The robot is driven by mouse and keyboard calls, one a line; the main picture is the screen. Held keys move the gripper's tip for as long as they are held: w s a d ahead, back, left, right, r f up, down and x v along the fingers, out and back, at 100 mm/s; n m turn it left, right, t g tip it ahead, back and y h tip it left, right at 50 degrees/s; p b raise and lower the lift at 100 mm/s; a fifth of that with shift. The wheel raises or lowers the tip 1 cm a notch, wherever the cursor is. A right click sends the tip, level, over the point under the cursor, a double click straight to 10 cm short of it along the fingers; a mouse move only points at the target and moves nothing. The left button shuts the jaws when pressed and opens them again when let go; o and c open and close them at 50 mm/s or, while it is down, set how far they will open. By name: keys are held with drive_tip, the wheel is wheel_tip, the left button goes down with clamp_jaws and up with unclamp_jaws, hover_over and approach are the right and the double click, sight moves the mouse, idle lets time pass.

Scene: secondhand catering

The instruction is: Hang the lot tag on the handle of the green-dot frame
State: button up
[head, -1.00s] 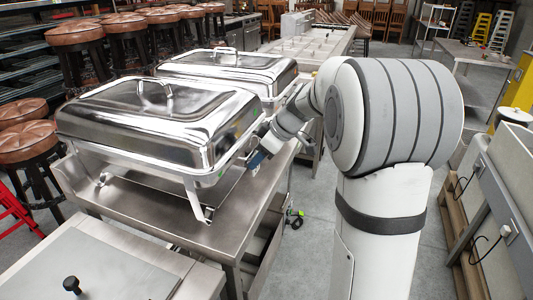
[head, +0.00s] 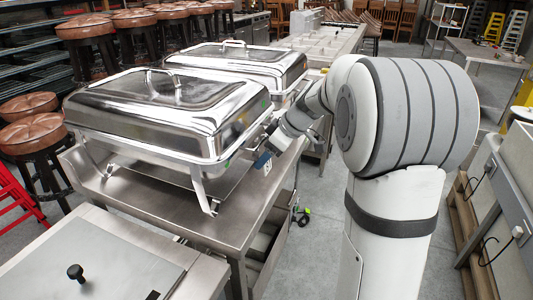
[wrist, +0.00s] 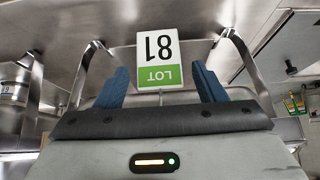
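The lot tag (wrist: 160,60), white with a green LOT band, shows upside down in the wrist view, just beyond my fingers. It overlaps a thin metal bar (wrist: 130,45) running between two bent metal legs; I cannot tell whether its loop is around that bar. In the head view the tag is a small pale patch (head: 267,168). My gripper (wrist: 161,80) is open, its blue fingers apart on either side of the tag, touching neither edge. In the head view my gripper (head: 262,160) is at the right end of the near chafing-dish frame (head: 200,190). A small green mark (head: 226,165) shows on that dish's side.
A second chafing dish (head: 240,62) stands behind the near one on the steel table (head: 225,228). A steel lid with a black knob (head: 75,272) is at front left. Stools (head: 35,130) crowd the left; open floor (head: 300,265) lies right of the table.

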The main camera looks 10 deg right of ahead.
drive_tip(key=v, duration=0.7)
drive_tip(key=s+a+f+m+h, duration=0.1)
drive_tip(key=s+f+m, duration=0.1)
drive_tip(key=s, duration=0.6)
drive_tip(key=s+a+f+m+h+p, duration=0.1)
drive_tip(key=s+f+m+h, duration=0.1)
drive_tip(key=s+m, duration=0.3)
drive_tip(key=s+a+f+m+g+h, duration=0.1)
drive_tip(key=s+a+f+m+h, duration=0.1)
drive_tip(key=s, duration=1)
drive_tip(key=shift+s+f+m, duration=0.2)
drive_tip(key=shift+f+m, duration=0.25)
drive_tip(key=shift+f, duration=0.15)
drive_tip(key=shift+s+f+m, duration=0.2)
drive_tip(key=shift+f+m, duration=0.25)
drive_tip(key=shift+f, duration=0.15)
